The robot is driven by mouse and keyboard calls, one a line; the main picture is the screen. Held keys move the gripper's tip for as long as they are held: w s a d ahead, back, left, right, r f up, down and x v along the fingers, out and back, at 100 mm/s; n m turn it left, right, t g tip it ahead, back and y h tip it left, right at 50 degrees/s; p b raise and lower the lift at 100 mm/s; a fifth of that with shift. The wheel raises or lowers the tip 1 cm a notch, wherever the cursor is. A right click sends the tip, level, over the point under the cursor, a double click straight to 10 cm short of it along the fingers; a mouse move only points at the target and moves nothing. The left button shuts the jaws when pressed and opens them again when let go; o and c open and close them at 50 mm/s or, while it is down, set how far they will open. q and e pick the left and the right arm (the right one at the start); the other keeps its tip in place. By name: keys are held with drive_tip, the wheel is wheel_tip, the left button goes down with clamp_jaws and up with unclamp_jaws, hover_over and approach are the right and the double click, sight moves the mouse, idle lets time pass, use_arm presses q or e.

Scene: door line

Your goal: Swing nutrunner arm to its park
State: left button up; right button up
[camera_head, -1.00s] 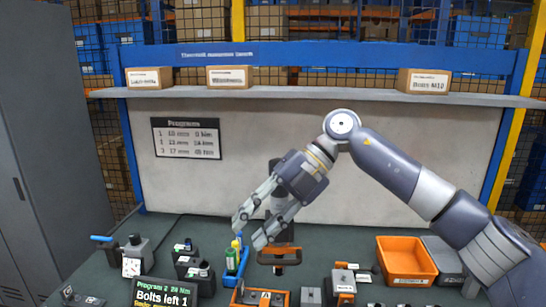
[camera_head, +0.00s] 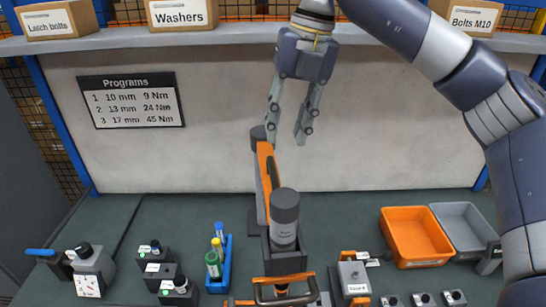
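The nutrunner arm stands at the back middle of the bench. Its orange link (camera_head: 266,178) runs from a dark post toward me, to a dark grey tool body (camera_head: 284,218). My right gripper (camera_head: 287,138) hangs fingers down in front of the back panel, above and beside the orange link in the picture. Its fingers are apart with nothing between them. I cannot tell whether a finger touches the link. My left gripper is out of view. No marked park spot can be made out.
An orange bin (camera_head: 413,240) and a grey bin (camera_head: 465,228) stand at the right. A shelf (camera_head: 225,38) with boxes crosses above. Bench space behind the bins is clear.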

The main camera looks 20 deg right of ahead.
drive_tip(key=p, duration=0.1)
hover_over(275, 174)
drive_tip(key=d, duration=0.1)
wheel_tip(275, 174, down, 5)
wheel_tip(275, 174, down, 2)
drive_tip(key=shift+w+a+f+p, duration=0.15)
drive_tip(key=shift+f+p, duration=0.1)
drive_tip(key=shift+p, duration=0.3)
drive_tip(key=shift+s+a+f, duration=0.15)
drive_tip(key=shift+s+f, duration=0.05)
drive_tip(key=shift+f, duration=0.65)
drive_tip(key=shift+c, duration=0.3)
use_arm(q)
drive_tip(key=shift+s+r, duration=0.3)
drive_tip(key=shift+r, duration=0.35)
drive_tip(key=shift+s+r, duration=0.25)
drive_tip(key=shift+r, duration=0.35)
use_arm(e)
clamp_jaws()
